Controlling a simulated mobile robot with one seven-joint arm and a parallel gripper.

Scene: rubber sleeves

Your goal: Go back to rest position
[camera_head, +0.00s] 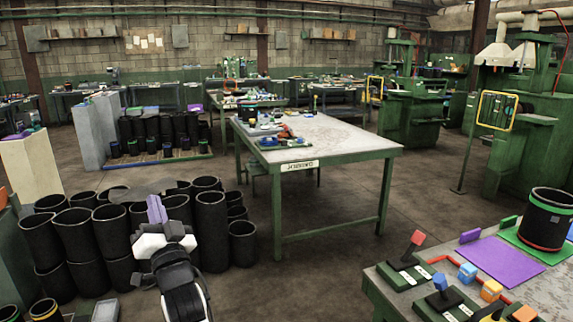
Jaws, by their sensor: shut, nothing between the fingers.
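My gripper (156,208) shows at the lower left, at the end of my black and white arm. Its purple fingers point up and are shut with nothing between them. It appears in front of a group of black rubber sleeves (211,230) standing on the floor; how far it is from them I cannot tell. Another black sleeve (547,220), with a green band near the top and a red band near the base, stands upright on a green mat (508,236) on the table at the lower right.
The near right table (549,291) holds a purple mat (498,261), joystick-like levers (411,250) and small coloured blocks. A green-legged table (345,140) stands in the middle. More sleeves stand on a pallet at the back left. Green machines (415,105) line the right. The floor (330,265) between the tables is clear.

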